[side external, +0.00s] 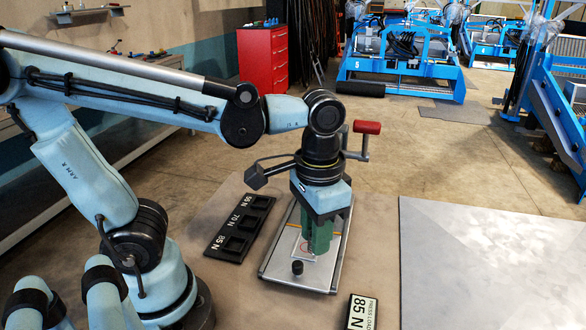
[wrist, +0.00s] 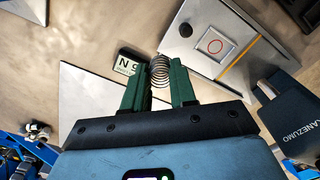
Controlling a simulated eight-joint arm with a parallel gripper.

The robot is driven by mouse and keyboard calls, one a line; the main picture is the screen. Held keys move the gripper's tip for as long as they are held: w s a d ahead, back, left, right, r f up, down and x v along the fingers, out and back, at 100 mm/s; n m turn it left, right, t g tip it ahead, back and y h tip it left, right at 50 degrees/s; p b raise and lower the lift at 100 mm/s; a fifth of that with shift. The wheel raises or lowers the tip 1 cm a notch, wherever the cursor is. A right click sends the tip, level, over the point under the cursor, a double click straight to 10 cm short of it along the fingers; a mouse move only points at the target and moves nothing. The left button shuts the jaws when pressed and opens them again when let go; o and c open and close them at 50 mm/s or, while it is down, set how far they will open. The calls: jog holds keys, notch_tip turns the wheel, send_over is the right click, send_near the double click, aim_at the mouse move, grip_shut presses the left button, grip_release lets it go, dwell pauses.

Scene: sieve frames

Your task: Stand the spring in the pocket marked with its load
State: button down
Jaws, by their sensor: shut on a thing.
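My gripper (side external: 318,240) points down over a metal plate with its green fingers shut on a coiled wire spring. The spring (wrist: 160,71) shows between the fingertips (wrist: 160,84) in the wrist view; the fingers hide it in the side view. The black pocket strip (side external: 216,247) lies left of the plate, with pockets marked 85 N nearest, 70 N in the middle, and a far label too small to read surely. All its visible pockets look empty. A sign (side external: 362,312) at the front reads PRESS LOAD 85 N; it is partly hidden in the wrist view (wrist: 127,66).
A large grey sheet (side external: 480,260) lies to the right. A red cabinet (side external: 265,58) and blue machines (side external: 400,65) stand behind. Bare tabletop lies between strip and plate.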

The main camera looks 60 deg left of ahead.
jog(key=shift+s+a+r+n, duration=0.1)
jog(key=shift+s+a+n, duration=0.15)
jog(key=shift+n, duration=0.25)
jog(key=s+a+f+n, duration=0.1)
jog(key=s+a+n, duration=0.6)
jog(key=n, duration=1)
jog(key=a+f, duration=0.2)
jog(key=a, duration=0.1)
jog(key=a+f, duration=0.2)
jog(key=a, duration=0.2)
jog(key=a+f, duration=0.3)
jog(key=a, duration=0.1)
jog(key=shift+s+a, duration=0.2)
jog(key=shift+s, duration=0.05)
jog(key=shift+f, duration=2)
jog(key=shift+f, duration=0.15)
jog(key=c, duration=0.9)
grip_release()
